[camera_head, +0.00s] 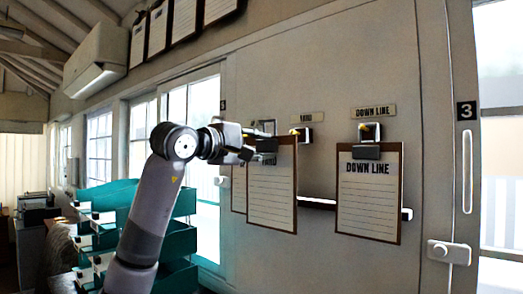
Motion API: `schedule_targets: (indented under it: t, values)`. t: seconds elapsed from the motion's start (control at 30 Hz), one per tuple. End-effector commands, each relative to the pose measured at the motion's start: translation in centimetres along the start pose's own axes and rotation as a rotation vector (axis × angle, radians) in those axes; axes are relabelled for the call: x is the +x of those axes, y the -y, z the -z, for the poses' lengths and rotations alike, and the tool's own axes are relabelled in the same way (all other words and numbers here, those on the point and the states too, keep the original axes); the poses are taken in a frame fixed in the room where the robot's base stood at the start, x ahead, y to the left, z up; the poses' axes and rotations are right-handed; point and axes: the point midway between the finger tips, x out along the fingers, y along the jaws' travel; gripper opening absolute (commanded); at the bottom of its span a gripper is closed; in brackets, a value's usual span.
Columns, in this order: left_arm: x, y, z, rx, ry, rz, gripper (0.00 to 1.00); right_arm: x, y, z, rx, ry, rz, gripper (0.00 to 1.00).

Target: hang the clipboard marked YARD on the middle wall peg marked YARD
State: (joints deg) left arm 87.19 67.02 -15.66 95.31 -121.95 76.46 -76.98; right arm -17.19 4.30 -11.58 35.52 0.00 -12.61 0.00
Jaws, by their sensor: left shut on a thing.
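My left gripper (258,142) is shut on the top of a brown-backed clipboard with a lined white sheet (271,195). The gripper covers most of its heading, so I cannot read it fully. The clipboard hangs upright in front of the wall, just left of and below the middle peg (301,133). A label (307,117), which seems to read YARD, is above that peg. The clipboard's right top corner comes close to the peg; I cannot tell the depth gap between them. My right gripper is not in view.
A DOWN LINE clipboard (368,200) hangs on the right peg (369,132) under its label (373,112). Another clipboard (238,190) is partly hidden behind the held one. A dark rail (318,204) runs behind the boards. Teal trays (180,240) stand at the left.

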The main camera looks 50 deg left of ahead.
Motion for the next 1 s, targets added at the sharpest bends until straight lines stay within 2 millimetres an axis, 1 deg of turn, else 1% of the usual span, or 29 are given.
schedule_targets:
  t: [0.5,1.0]
  values:
    - [2.7,0.1,-0.1,-0.001,0.002,0.001,0.02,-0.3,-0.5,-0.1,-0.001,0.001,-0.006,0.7]
    - [5.2,0.2,-0.1,-0.001,0.002,0.001,0.02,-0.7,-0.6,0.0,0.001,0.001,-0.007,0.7]
